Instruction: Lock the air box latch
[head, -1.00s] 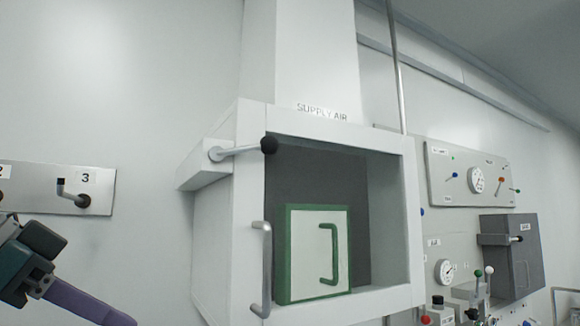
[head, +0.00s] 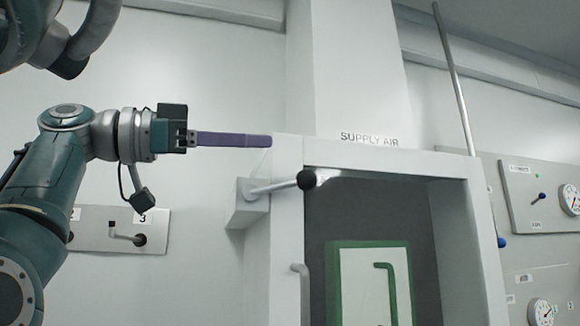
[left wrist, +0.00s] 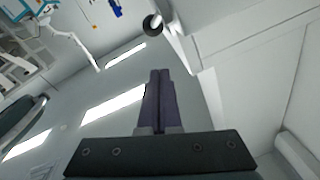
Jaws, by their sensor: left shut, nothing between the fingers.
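The white air box (head: 288,215) labelled SUPPLY AIR hangs on the wall. Its latch (head: 275,186) is a grey lever with a black ball knob (head: 307,179), pointing right across the front frame from a white block on the box's left side. In the left wrist view the knob (left wrist: 152,23) shows at the top, beyond the fingertips. My left gripper (head: 270,140) is shut and empty, its purple fingers pointing right, near the box's upper left corner and above the latch. In the left wrist view its fingers (left wrist: 160,72) lie together. My right gripper is not seen.
A green-framed panel (head: 333,285) with a handle shows inside the box opening. A wall plate with a lever marked 3 (head: 90,229) is behind my left arm. Gauge panels (head: 525,205) and a vertical pipe (head: 455,80) are on the right.

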